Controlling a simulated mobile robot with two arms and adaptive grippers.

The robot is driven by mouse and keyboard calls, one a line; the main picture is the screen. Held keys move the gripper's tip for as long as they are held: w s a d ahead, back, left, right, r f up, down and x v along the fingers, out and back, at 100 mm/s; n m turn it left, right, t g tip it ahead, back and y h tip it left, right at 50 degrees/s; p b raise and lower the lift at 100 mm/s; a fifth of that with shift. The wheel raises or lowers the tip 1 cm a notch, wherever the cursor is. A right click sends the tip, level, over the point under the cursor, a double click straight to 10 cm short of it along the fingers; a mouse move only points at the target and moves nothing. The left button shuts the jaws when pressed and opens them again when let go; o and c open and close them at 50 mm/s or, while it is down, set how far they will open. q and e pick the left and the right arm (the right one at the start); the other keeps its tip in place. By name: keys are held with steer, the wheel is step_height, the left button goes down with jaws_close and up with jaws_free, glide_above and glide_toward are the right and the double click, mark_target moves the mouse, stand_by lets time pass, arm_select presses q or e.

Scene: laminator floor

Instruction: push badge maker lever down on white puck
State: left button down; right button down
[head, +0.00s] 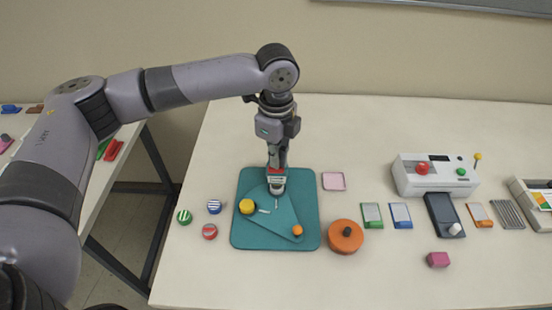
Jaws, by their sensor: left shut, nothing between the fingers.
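A teal badge maker base (307,235) lies on the white table, with a triangular teal plate (277,218) on it. The plate carries a yellow round piece (246,207) at its left and a small orange knob (297,230) at its front right. My left gripper (277,166) points straight down over the back of the base, with its fingers shut. Just below the fingertips are a red and white piece (276,174) and a pale round piece (277,188). The gripper partly covers them, so I cannot tell lever from puck, or whether it touches. My right gripper is out of view.
Striped round badges (214,207) lie left of the base. An orange round tub (345,237) stands close at its right, near a pink tray (333,181). A white machine (435,176) with red and green buttons stands further right. The front table area is clear.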

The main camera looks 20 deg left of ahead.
arm_select(q)
step_height(320, 180, down, 9)
steer(key=b, duration=0.1)
steer(key=shift+r, duration=0.15)
stand_by(1.2)
steer(key=shift+r, duration=0.1)
step_height(320, 180, up, 11)
steer(key=p, duration=1.2)
stand_by(0.8)
